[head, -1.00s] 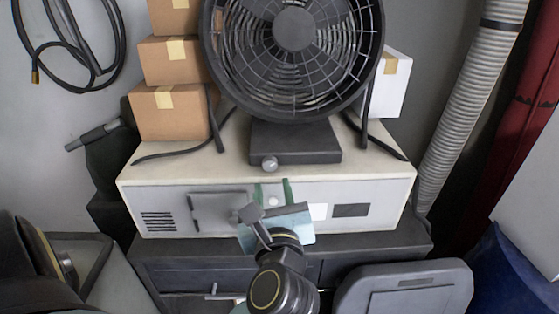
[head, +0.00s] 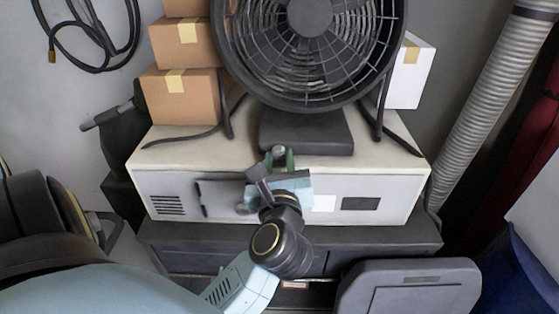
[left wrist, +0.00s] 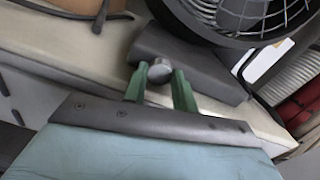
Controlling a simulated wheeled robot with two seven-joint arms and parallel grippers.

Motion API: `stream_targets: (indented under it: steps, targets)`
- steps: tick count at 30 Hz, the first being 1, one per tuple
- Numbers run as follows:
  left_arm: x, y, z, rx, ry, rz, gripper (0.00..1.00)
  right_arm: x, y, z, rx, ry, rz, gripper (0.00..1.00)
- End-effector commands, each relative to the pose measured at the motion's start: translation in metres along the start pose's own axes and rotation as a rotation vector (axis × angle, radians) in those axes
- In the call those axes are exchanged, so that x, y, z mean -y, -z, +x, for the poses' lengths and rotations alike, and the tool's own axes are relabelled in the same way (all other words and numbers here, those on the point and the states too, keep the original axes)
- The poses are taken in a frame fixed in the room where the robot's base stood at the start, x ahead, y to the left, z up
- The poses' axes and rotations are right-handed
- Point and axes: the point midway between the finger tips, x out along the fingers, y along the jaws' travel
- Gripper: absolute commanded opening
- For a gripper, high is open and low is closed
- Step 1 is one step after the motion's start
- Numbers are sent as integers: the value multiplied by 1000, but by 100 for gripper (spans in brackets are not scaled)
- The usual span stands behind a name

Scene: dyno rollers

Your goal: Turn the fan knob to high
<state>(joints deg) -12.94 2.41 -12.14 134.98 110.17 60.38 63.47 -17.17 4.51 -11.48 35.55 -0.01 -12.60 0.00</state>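The large black fan (head: 309,60) stands on a pale cabinet, and its dark base (head: 310,133) faces me. The round grey fan knob (head: 278,152) is on the front of that base; it also shows in the left wrist view (left wrist: 159,70). My left gripper (head: 278,158) is at the knob, with its green fingers pointing at the base. In the left wrist view its fingertips (left wrist: 160,74) are apart, one on each side of the knob. I cannot tell whether they touch it. The knob's setting marks are not readable. My right gripper is not in view.
The pale cabinet (head: 385,160) sits on a dark drawer unit (head: 200,250). Cardboard boxes (head: 185,97) are stacked left of the fan, and a white box (head: 408,75) stands right. A ribbed hose (head: 490,110) runs at the right. A grey lidded bin (head: 410,290) stands in front.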

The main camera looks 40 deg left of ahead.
Motion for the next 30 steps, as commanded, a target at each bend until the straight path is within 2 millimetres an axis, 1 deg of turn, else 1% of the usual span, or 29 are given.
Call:
stream_targets:
  steps: [4, 9, 11, 15, 22, 23, 24, 30]
  targets:
    - [0, -1, 0, 0, -2, 39, 4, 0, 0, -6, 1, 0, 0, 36]
    - [0, -3, 0, 4, -1, 179, 4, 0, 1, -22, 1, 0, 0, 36]
    - [0, -2, 0, 6, 0, 216, 4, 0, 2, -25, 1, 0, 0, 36]
    - [0, -1, 0, 10, 0, 250, 4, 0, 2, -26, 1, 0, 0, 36]
    - [0, 0, 0, 11, 0, 249, 4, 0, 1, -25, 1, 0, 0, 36]
    - [0, 0, 0, 11, 0, 249, 31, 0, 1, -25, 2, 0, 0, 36]
    - [0, 0, 0, 11, 0, 249, 36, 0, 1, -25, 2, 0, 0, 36]
    - [0, 0, 0, 10, 1, 248, 36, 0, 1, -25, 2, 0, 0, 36]
